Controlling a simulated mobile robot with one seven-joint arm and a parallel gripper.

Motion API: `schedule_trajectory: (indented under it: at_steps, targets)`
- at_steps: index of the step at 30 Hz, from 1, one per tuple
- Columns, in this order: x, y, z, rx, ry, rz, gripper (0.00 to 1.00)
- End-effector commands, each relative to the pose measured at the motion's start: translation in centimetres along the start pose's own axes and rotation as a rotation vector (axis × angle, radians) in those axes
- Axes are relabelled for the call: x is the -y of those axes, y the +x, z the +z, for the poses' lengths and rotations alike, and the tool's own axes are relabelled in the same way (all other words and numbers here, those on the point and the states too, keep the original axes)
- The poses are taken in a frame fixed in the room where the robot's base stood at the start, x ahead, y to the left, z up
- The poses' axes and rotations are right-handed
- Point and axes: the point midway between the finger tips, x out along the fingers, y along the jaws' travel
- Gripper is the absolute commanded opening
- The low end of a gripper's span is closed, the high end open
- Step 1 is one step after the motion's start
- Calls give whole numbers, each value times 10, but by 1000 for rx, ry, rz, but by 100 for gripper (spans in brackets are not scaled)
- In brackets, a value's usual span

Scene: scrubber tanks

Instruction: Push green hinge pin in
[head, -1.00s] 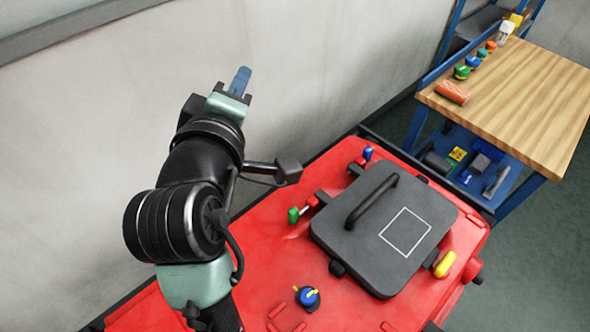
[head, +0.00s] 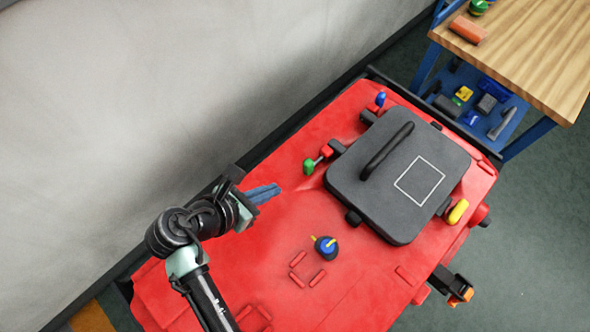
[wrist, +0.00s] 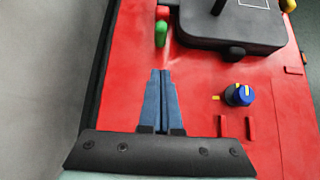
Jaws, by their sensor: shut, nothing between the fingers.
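The green hinge pin (head: 309,166) sticks out to the left of its red hinge block (head: 326,152), at the left edge of the dark grey lid (head: 349,190). A thin metal shaft shows between the green end and the block. In the wrist view the green pin (wrist: 161,34) is straight ahead of the fingertips, with the red block (wrist: 163,13) beyond it. My gripper (head: 277,189) has blue fingers, is shut and empty, and is to the left of and short of the pin, apart from it. The fingers also show in the wrist view (wrist: 161,73). Their height above the red surface is hard to tell.
A blue-handled pin (head: 380,99) is at the lid's far corner. A black handle (head: 387,151) rises from the lid. A blue and yellow knob (head: 325,246) stands on the red tank top (head: 255,265). A yellow latch (head: 458,211) is at right. A wall runs along the left.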

Motion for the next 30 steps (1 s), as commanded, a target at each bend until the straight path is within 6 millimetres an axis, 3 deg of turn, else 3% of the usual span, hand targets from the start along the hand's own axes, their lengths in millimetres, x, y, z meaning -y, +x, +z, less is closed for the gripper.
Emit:
schedule_trajectory:
  at_steps: [6,12,30]
  targets:
    - [0,48,0,0,2,-3,0]
    - [-1,67,22,1,5,1,0]
    - [-1,81,36,1,4,1,0]
